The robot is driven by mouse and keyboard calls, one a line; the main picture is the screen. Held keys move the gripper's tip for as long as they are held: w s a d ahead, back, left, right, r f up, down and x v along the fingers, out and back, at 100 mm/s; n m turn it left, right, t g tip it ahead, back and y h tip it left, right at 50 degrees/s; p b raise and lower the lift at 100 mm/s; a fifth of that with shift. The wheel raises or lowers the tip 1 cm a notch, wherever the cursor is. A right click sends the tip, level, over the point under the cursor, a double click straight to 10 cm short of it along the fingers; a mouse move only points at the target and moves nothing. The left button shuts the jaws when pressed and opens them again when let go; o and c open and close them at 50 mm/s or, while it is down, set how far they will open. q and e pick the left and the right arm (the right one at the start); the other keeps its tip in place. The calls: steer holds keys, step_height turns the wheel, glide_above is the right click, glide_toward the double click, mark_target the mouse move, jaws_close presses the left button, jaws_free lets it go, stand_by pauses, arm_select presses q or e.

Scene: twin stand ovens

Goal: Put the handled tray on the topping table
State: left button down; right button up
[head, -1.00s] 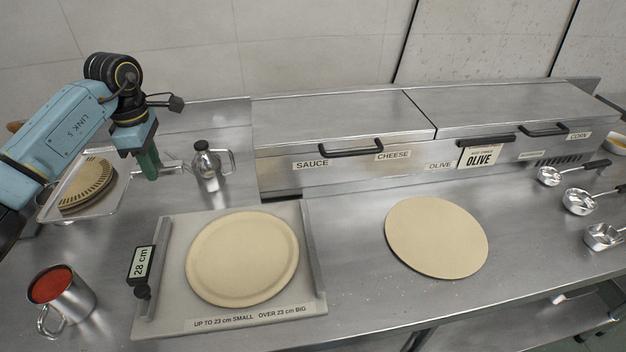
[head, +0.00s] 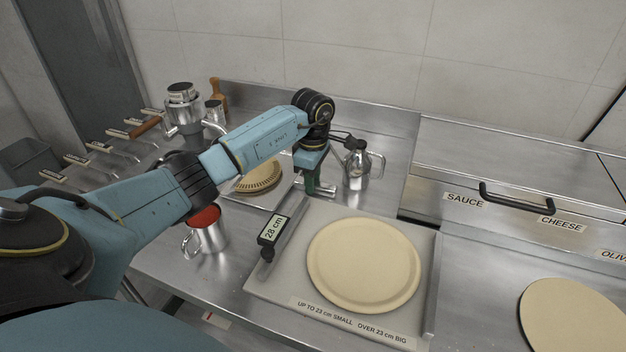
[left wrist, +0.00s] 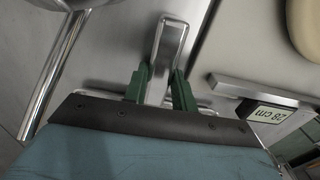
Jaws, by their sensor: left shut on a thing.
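The handled tray (head: 268,203) is a shallow metal tray at the back left of the white board, with tan ridged discs (head: 258,178) on it. My arm partly covers it. My left gripper (head: 312,188) points down at the tray's right side and is shut on its handle. In the left wrist view, the green fingers (left wrist: 160,72) are on the looped metal handle (left wrist: 186,40). The steel counter (head: 190,275) lies below; I cannot tell whether the tray touches it. My right gripper is not in view.
A steel jug (head: 358,168) stands close right of the gripper. The white board (head: 275,283) holds a dough disc (head: 364,265). A cup of red sauce (head: 207,236) stands front left. A second disc (head: 570,318) lies right. Lidded bins (head: 500,160) line the back.

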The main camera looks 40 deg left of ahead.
arm_select(q)
steer(key=c, duration=1.4)
jaws_free()
steer(key=shift+r, duration=0.1)
step_height(320, 180, up, 12)
steer(key=shift+p, duration=0.35)
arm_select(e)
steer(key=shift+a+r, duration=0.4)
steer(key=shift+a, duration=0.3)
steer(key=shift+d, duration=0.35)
